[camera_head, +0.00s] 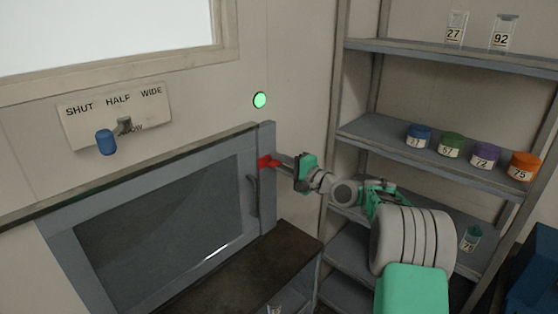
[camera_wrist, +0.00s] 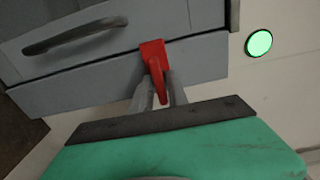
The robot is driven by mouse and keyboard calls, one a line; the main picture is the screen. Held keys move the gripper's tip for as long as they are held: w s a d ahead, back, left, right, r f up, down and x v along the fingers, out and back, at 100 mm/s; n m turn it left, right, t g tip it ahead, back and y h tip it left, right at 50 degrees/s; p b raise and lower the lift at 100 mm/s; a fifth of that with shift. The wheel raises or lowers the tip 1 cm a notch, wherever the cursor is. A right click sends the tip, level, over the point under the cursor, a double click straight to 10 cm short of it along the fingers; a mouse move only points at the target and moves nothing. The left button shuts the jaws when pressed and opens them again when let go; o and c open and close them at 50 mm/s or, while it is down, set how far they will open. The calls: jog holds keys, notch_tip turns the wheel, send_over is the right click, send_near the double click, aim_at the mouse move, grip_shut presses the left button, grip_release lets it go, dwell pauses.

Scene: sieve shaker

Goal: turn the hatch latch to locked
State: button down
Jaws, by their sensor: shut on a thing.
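The hatch (camera_head: 160,226) is a grey-framed unit with a dark window panel, on the wall in the head view. Its red latch (camera_head: 266,162) sits at the frame's upper right edge. In the wrist view the red latch (camera_wrist: 152,60) lies on the grey frame and its narrow end reaches between my fingers. My gripper (camera_head: 284,164) comes from the right and is shut on the latch; in the wrist view my gripper (camera_wrist: 160,92) has a finger on each side of it. The latch's far end is partly hidden by the fingers.
The hatch handle (camera_head: 252,196) is left of and below the latch. A green light (camera_head: 260,100) glows on the wall above. A dark bench top (camera_head: 250,270) lies below. A shelf unit (camera_head: 385,130) with jars stands to the right. A SHUT/HALF/WIDE panel (camera_head: 85,122) is at left.

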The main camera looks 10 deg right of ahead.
dwell(0.3)
jog(key=c, duration=1.5)
grip_release()
jog(key=b+v, duration=0.2)
jog(key=v, duration=0.5)
jog(key=shift+s+d+b, duration=0.25)
jog(key=shift+b, duration=0.1)
